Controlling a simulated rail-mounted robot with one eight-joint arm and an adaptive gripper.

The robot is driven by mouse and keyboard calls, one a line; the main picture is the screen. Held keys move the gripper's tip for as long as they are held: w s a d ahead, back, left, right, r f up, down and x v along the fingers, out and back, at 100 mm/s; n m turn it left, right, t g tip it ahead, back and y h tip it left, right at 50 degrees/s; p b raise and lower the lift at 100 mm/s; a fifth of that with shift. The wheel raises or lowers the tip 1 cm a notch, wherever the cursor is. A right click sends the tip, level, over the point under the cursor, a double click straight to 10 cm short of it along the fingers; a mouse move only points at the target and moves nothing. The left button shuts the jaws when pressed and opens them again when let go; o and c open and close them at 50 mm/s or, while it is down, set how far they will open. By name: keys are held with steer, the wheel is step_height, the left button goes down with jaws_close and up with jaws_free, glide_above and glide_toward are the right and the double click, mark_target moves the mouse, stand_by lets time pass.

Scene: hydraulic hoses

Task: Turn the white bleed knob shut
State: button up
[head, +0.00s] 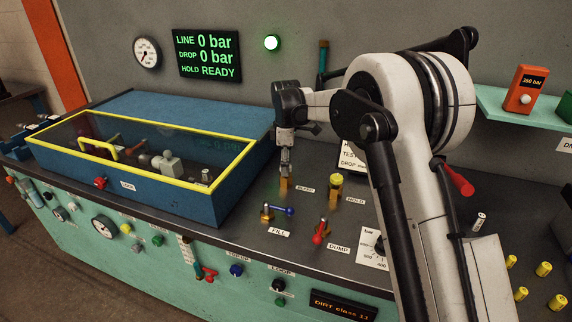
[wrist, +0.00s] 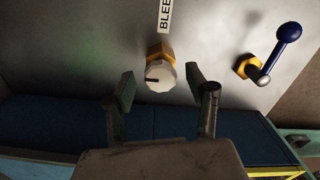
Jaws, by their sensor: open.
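The white bleed knob (wrist: 160,76) shows in the wrist view, a faceted white cap with a dark mark on its face. It sits on a yellow hex fitting (wrist: 161,50) beside the BLEED label (wrist: 165,14). My gripper (wrist: 158,84) is open, with one finger on either side of the knob and a visible gap to each. In the head view my gripper (head: 285,172) points down over the bleed fitting (head: 284,185) and hides the knob.
A blue-handled FILL valve (head: 283,210) stands close in front, also seen in the wrist view (wrist: 288,33). The red DUMP valve (head: 319,236) and yellow HOLD knob (head: 336,179) are to the right. The blue covered box (head: 215,207) lies left. The display (head: 207,54) reads 0 bar, READY.

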step_height(320, 180, up, 12)
stand_by(0.5)
steer(key=s+d+r+m+t, duration=0.2)
steer(key=s+d+r+m, duration=0.25)
steer(key=s+d, duration=0.45)
steer(key=s+d+r+m+t, duration=0.2)
steer(key=s+d+r+m, duration=0.4)
steer(key=s, duration=0.5)
steer(key=s+d+f+m+t, duration=0.1)
steer(key=s+d+f+m, duration=0.2)
steer(key=s, duration=0.8)
steer(key=s+d+f+m+t, duration=0.2)
steer(key=s+d+f+m, duration=0.2)
steer(key=s, duration=0.7)
step_height(320, 180, down, 4)
steer(key=shift+s+d, duration=0.4)
steer(key=shift+d, duration=0.75)
